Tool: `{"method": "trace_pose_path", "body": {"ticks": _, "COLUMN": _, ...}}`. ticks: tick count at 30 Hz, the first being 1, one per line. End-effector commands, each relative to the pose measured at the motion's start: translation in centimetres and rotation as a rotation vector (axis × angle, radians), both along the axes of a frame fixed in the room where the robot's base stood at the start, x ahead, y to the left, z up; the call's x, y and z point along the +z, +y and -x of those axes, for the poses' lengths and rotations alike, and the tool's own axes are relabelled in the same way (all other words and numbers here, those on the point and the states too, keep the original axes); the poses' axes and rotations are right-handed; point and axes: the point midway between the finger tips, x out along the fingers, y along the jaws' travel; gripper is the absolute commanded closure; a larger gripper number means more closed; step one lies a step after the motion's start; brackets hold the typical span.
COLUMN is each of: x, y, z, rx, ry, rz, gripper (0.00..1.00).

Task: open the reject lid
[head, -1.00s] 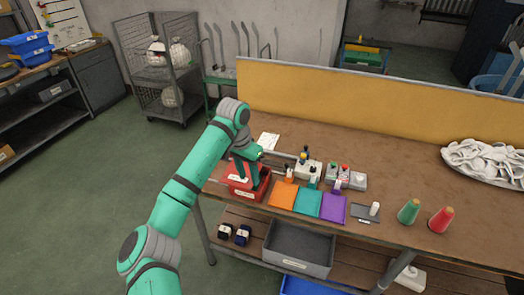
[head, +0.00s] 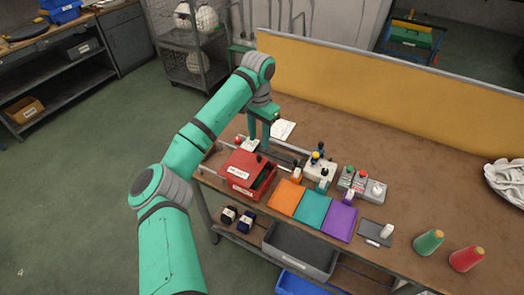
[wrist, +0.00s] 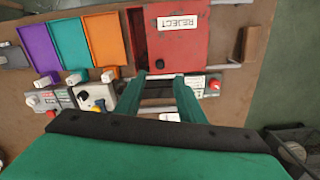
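The red reject box (head: 236,187) sits at the near left end of the workbench. Its red lid (head: 242,166) covers the left part of the top, and a dark gap shows along the right side. In the wrist view the lid (wrist: 182,45) bears a REJECT label, with the dark opening beside it on the left. A small black knob (head: 259,158) shows near the lid's back edge. My gripper (head: 260,146) is just behind the box, pointing down and apart from the lid. Its two green fingers (wrist: 167,88) are spread with nothing between them.
Orange (head: 287,195), teal (head: 312,208) and purple (head: 340,221) trays lie right of the box. Button boxes (head: 361,184) and a white switch unit (head: 320,170) stand behind them. Metal rails run close behind the red box.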

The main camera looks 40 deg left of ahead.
Motion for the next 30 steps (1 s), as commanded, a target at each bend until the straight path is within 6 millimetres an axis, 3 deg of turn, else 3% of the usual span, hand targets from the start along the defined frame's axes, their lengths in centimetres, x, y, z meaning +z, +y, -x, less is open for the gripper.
{"method": "trace_pose_path", "body": {"ticks": 6, "x": -4.0, "y": -0.1, "z": 0.0, "rx": -0.002, "ry": 0.002, "rz": 0.0, "gripper": 0.65}}
{"method": "trace_pose_path", "body": {"ticks": 12, "x": -6.7, "y": -0.3, "z": -0.1, "rx": -0.004, "ry": 0.001, "rz": 0.0, "gripper": 0.65}}
{"method": "trace_pose_path", "body": {"ticks": 18, "x": -7.8, "y": -0.3, "z": -0.2, "rx": -0.005, "ry": 0.0, "rz": 0.0, "gripper": 0.65}}
{"method": "trace_pose_path", "body": {"ticks": 26, "x": -8.0, "y": -0.3, "z": -0.2, "rx": -0.005, "ry": 0.0, "rz": 0.0, "gripper": 0.65}}
{"method": "trace_pose_path", "body": {"ticks": 30, "x": -7.9, "y": -0.3, "z": -0.2, "rx": -0.005, "ry": 0.0, "rz": 0.0, "gripper": 0.93}}
